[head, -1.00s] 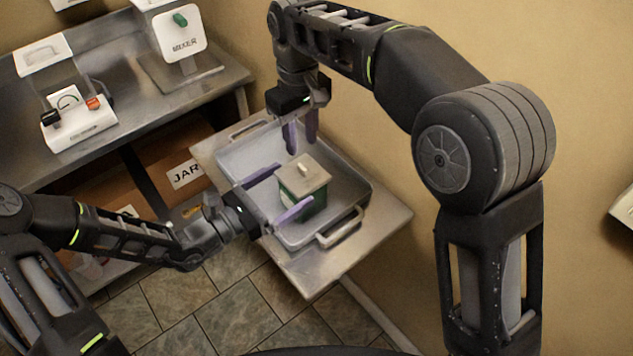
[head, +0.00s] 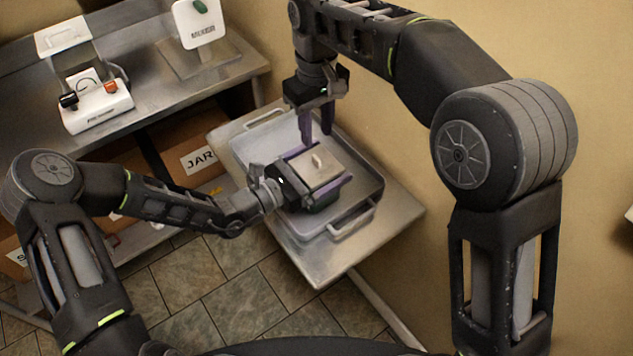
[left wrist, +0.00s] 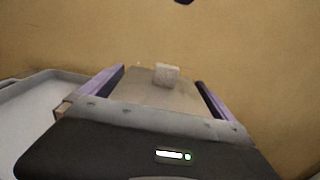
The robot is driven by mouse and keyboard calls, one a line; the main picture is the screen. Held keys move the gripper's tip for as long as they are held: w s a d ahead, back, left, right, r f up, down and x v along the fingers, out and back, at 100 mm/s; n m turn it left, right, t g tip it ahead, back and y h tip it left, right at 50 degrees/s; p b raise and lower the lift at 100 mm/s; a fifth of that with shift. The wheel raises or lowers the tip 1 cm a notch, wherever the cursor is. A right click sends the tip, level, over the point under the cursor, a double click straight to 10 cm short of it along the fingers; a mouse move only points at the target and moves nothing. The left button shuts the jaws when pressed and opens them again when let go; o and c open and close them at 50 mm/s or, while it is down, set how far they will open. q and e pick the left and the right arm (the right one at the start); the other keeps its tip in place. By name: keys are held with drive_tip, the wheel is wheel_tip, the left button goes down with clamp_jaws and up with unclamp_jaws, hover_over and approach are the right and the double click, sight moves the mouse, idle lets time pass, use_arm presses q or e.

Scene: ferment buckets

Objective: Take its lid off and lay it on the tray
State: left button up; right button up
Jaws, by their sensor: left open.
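My right gripper (head: 316,138) points down just behind the bucket, fingers apart and empty. Most of the bucket's body is hidden.
The tray rests on a small metal table (head: 330,262) against the beige wall. Cardboard boxes (head: 190,150) sit beneath. The tray has some bare floor around the bucket.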

use_arm(q)
drive_tip(key=shift+w+d, duration=0.25)
drive_tip(key=shift+d, duration=0.1)
drive_tip(key=shift+c, duration=0.2)
drive_tip(key=c, duration=1.9)
drive_tip(key=shift+c, duration=0.2)
use_arm(e)
drive_tip(key=s+d+r+t+y, duration=0.2)
drive_tip(key=s+d+r+t, duration=0.1)
drive_tip(key=s, duration=0.1)
drive_tip(key=shift+s+t+y, duration=0.15)
drive_tip(key=shift+t+y, duration=0.25)
